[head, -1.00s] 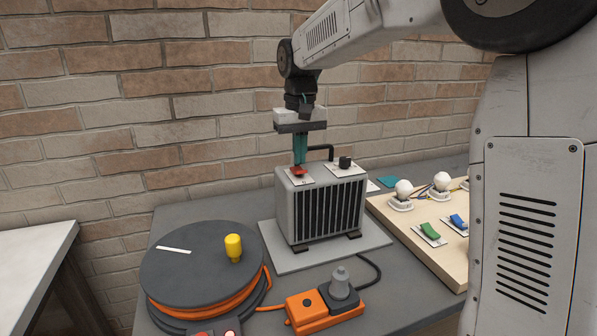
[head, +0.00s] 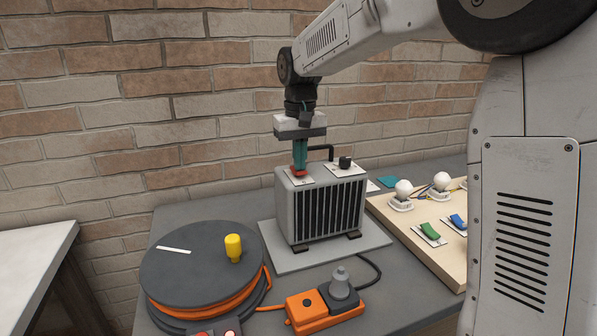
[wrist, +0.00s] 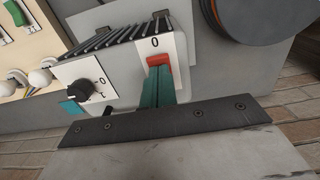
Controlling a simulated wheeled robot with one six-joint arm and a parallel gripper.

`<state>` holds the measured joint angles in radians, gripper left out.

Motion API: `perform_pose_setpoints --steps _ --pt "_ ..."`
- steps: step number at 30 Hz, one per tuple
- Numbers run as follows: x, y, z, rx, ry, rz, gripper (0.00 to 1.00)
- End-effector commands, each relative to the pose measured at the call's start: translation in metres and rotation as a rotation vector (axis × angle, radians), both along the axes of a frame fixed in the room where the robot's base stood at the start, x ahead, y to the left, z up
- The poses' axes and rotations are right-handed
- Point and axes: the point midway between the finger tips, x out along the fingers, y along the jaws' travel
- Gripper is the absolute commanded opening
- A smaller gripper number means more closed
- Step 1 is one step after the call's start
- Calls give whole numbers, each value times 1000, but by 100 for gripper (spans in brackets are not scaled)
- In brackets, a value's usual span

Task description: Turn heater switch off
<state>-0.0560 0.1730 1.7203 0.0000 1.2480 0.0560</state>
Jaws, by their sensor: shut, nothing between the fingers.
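The grey heater (head: 318,205) stands upright on a pale plate on the table. Its red switch (head: 298,171) is on the left of its top, and in the wrist view the red switch (wrist: 157,61) sits on a white label with a "0" at its far end. My gripper (head: 300,166) points down onto the switch with its teal fingers closed together. The fingertips (wrist: 157,73) appear to touch the near side of the switch and hide part of it. A black knob (head: 345,162) is on the right of the heater's top.
A cable reel (head: 190,262) with a yellow handle (head: 233,247) stands at the front left. An orange socket block (head: 308,312) with a plug is in front of the heater. A wooden board (head: 400,225) with bulbs and coloured switches lies to the right. A brick wall is behind.

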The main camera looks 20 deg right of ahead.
Motion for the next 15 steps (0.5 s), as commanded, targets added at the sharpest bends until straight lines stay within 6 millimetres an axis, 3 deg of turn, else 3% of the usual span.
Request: perform_pose_setpoints --steps 8,15 --pt "0 0 -3 0 0 0 0" --pt "1 0 13 0 -2 0 0"
